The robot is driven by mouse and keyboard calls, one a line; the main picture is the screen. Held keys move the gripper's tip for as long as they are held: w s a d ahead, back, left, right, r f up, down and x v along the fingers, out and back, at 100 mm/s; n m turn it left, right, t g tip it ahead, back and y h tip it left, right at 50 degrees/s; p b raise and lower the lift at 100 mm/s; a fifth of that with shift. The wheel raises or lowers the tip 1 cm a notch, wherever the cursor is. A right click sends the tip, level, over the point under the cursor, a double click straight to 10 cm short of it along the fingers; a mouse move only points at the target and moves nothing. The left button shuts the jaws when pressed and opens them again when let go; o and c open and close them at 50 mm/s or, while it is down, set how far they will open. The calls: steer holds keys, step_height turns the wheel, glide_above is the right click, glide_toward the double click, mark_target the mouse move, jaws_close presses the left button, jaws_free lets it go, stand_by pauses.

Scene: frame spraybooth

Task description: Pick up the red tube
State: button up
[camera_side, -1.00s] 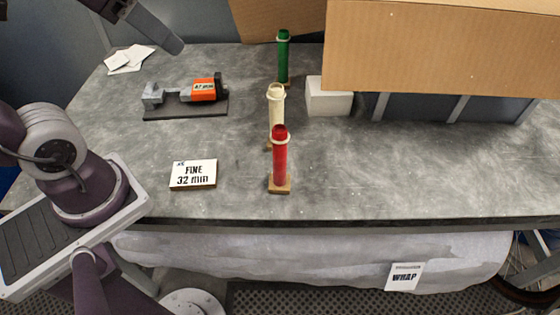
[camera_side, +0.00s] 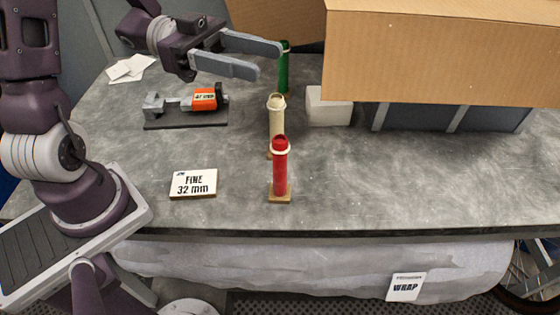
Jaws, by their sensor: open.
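The red tube (camera_side: 280,172) stands upright on a small wooden base at the front middle of the grey table, with a pale ring near its top. Behind it stands a cream tube (camera_side: 276,118), and farther back a green tube (camera_side: 284,72). My gripper (camera_side: 268,60) is open and empty, its two grey fingers pointing right. In the picture it lies above and left of the red tube, apart from it. A finger covers part of the green tube's left side; whether it touches that tube I cannot tell.
A card reading "FINE 32 mm" (camera_side: 194,184) lies left of the red tube. A white block (camera_side: 328,106) and large cardboard (camera_side: 440,55) over a grey crate (camera_side: 415,115) fill the right back. The right front is clear.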

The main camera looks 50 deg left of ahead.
mark_target(280, 170)
step_height(280, 170, down, 18)
steer(key=x, duration=0.7)
steer(key=shift+w+d, duration=0.1)
jaws_close()
stand_by(0.9)
